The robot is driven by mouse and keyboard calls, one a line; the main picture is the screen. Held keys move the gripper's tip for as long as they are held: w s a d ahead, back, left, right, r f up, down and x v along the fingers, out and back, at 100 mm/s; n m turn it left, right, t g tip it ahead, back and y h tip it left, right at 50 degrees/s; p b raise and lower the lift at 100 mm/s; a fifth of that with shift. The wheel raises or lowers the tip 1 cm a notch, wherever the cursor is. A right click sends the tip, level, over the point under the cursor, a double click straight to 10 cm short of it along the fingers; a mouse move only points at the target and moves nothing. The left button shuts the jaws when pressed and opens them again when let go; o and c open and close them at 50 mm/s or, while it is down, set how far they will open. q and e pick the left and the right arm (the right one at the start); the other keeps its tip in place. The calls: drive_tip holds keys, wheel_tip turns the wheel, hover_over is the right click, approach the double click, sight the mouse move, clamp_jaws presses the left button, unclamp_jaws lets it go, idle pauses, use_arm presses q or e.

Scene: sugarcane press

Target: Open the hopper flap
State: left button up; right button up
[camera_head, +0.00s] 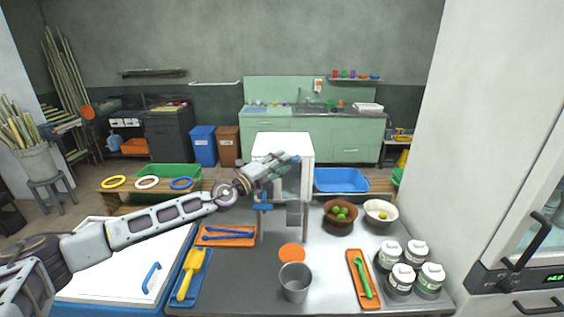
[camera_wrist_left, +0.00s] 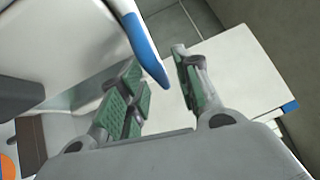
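The white sugarcane press (camera_head: 284,143) stands at the back middle of the counter. My left gripper (camera_head: 283,164) reaches across its front at upper height, and a small blue part (camera_head: 295,159) shows by its tips. In the left wrist view my left gripper (camera_wrist_left: 158,75) has its green-padded fingers spread apart. A white panel with a blue edge (camera_wrist_left: 146,50) reaches down between the fingers, closer to the left one; it looks like the hopper flap, but I cannot tell whether they touch. Another white surface (camera_wrist_left: 240,70) lies behind the right finger. My right gripper is not in view.
A metal cup (camera_head: 295,283) and an orange disc (camera_head: 291,253) are in front of the press. An orange tray (camera_head: 226,236) and a yellow scoop (camera_head: 190,272) lie below my left arm. A fruit bowl (camera_head: 340,228) and several jars (camera_head: 402,279) stand right.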

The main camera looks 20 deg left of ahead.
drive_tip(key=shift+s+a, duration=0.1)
use_arm(q)
clamp_jaws()
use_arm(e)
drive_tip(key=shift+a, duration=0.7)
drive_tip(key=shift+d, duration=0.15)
